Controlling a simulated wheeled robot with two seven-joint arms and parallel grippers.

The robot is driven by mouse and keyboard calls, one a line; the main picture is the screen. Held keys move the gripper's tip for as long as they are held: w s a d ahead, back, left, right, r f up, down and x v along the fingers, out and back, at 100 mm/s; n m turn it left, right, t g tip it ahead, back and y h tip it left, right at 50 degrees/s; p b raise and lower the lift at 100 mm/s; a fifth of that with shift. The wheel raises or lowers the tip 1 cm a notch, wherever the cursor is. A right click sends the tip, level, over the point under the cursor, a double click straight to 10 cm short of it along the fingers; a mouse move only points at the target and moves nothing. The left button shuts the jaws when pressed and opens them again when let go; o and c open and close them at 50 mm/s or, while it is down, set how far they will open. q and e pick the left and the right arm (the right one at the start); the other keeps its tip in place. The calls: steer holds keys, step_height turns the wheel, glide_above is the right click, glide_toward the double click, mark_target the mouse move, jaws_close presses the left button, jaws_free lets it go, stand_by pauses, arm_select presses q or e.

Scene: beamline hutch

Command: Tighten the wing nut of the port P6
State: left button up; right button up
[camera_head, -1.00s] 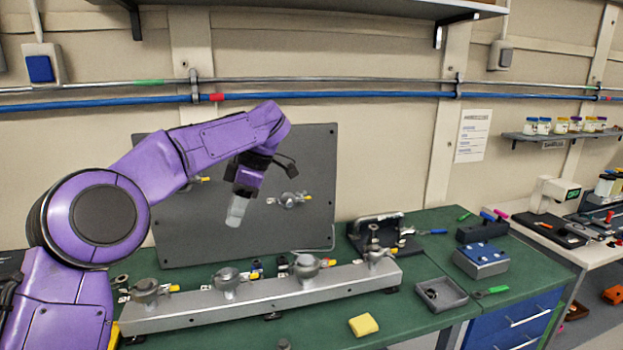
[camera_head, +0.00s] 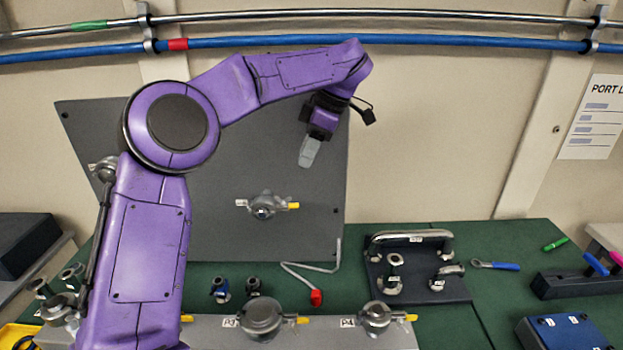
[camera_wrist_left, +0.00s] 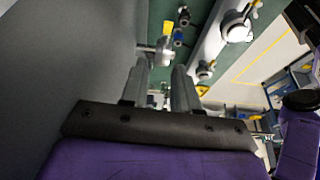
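A port (camera_head: 262,207) with a round metal clamp and a yellow-tipped wing nut (camera_head: 293,206) sits on the grey upright panel (camera_head: 225,165); its label is too small to read. A second panel port (camera_head: 104,170) is partly behind my left arm. I cannot tell which is P6. My left gripper (camera_head: 306,162) points down, above and right of the first port, apart from it. In the left wrist view its two fingers (camera_wrist_left: 162,85) stand apart with nothing between them. A panel port with a yellow wing (camera_wrist_left: 165,30) shows beyond the fingertips. My right gripper is not in view.
A metal rail (camera_head: 215,333) with ports labelled P3 (camera_head: 262,318) and P4 (camera_head: 374,317) runs along the bench front. A red-ended bent rod (camera_head: 316,297) lies by the panel. A dark stand with a handle (camera_head: 411,238) is right. Blue pipe (camera_head: 400,42) crosses the wall above.

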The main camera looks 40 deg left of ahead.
arm_select(q)
glide_above(282, 202)
steer(key=d, duration=0.2)
step_height(282, 202, down, 6)
steer(key=f, duration=0.1)
steer(key=w+f, duration=0.2)
steer(key=shift+a+f+b, duration=0.2)
steer(key=shift+a+b, duration=0.1)
steer(key=shift+a, duration=0.1)
steer(key=shift+s+a+r, duration=0.15)
steer(key=shift+s+r, duration=0.05)
steer(key=shift+s, duration=0.5)
steer(key=shift+c, duration=0.6)
jaws_close()
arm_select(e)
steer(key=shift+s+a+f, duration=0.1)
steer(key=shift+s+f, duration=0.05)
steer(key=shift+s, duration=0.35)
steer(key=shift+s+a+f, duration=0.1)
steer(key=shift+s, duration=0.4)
